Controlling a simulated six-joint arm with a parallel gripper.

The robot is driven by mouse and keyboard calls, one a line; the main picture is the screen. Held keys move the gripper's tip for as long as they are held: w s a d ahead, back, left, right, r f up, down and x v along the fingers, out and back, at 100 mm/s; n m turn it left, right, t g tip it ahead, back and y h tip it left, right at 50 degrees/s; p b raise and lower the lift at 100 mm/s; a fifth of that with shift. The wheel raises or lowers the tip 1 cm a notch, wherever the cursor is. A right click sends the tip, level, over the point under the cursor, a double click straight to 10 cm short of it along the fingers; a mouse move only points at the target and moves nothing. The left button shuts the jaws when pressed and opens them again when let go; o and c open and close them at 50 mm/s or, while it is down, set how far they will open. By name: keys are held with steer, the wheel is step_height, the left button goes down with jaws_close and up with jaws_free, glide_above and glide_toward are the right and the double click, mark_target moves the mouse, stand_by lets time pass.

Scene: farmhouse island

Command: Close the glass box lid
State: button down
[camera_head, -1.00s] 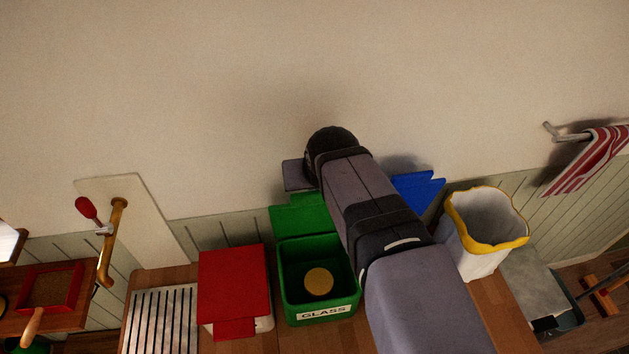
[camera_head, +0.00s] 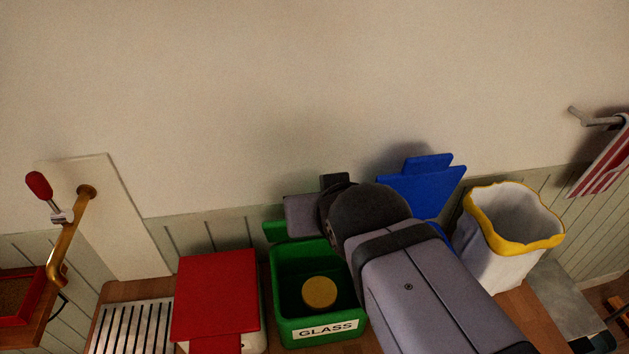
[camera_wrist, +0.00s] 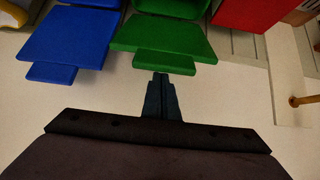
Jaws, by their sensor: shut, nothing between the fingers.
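The green glass box (camera_head: 318,330), labelled GLASS, stands open on the wooden counter with a round yellowish disc (camera_head: 320,292) inside. Its green lid (camera_head: 276,231) stands raised at the back edge, mostly hidden behind my wrist in the head view. In the wrist view the lid (camera_wrist: 162,36) shows with its tab (camera_wrist: 164,63) pointing towards my gripper. My gripper (camera_wrist: 160,78) is shut and empty, its fingertips right by the tab's edge. I cannot tell whether they touch it. The fingers are not clearly visible in the head view.
A blue lid (camera_head: 425,188) stands raised to the right, partly behind my arm. A red-lidded box (camera_head: 216,295) is shut on the left. A white bin with a yellow rim (camera_head: 493,247) stands at the right. The wall (camera_head: 250,100) rises close behind.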

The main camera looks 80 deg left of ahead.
steer(key=d+f+b, duration=0.7)
steer(key=f+b, duration=0.3)
steer(key=b, duration=0.4)
steer(key=d+f+b, duration=0.8)
steer(key=f+b, duration=0.2)
steer(key=b, duration=0.4)
steer(key=shift+f+b, duration=0.15)
steer(key=shift+b, duration=0.25)
step_height(320, 180, up, 10)
steer(key=p, duration=0.3)
steer(key=shift+w, duration=0.1)
